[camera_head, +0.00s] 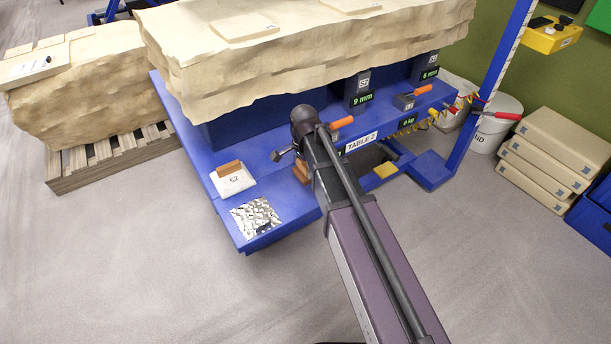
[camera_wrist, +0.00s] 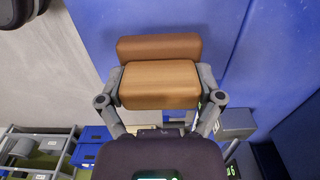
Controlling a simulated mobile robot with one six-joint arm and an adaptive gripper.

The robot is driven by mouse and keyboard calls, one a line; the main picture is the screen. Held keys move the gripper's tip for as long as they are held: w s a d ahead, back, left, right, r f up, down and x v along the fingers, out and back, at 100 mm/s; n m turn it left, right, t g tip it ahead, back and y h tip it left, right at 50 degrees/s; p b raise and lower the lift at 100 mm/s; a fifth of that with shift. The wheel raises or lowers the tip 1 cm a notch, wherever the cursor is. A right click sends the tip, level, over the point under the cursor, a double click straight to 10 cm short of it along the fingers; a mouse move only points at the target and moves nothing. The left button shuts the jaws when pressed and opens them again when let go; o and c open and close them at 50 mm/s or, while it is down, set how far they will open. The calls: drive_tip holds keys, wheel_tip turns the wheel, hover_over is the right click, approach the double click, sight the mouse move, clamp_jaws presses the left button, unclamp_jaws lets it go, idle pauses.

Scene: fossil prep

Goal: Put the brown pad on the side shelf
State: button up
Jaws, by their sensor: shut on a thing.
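My gripper (camera_wrist: 160,76) is shut on a brown pad (camera_wrist: 160,90) in the wrist view, with one grey finger at each side. Another brown block face (camera_wrist: 158,46) shows just beyond it; I cannot tell whether it is a separate piece or whether they touch. In the head view a small brown part (camera_head: 300,173) shows beside my arm, over the blue shelf; the rest is hidden by the arm. The blue side shelf (camera_head: 270,187) juts out from the table. I cannot tell whether the held pad touches it.
A white packet marked C2 (camera_head: 232,182) with a brown strip and a crinkled silver sheet (camera_head: 256,217) lie on the shelf's left part. A large pale rock block (camera_head: 300,50) rests above.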

sight(304, 175)
drive_tip(key=shift+f, duration=0.15)
drive_tip(key=shift+f+b, duration=1.65)
drive_tip(key=shift+b, duration=0.1)
drive_tip(key=shift+f, duration=0.1)
drive_tip(key=o, duration=0.7)
drive_tip(key=shift+o, duration=0.2)
wheel_tip(304, 175, up, 12)
drive_tip(key=p, duration=1.2)
drive_tip(key=shift+s+d, duration=0.1)
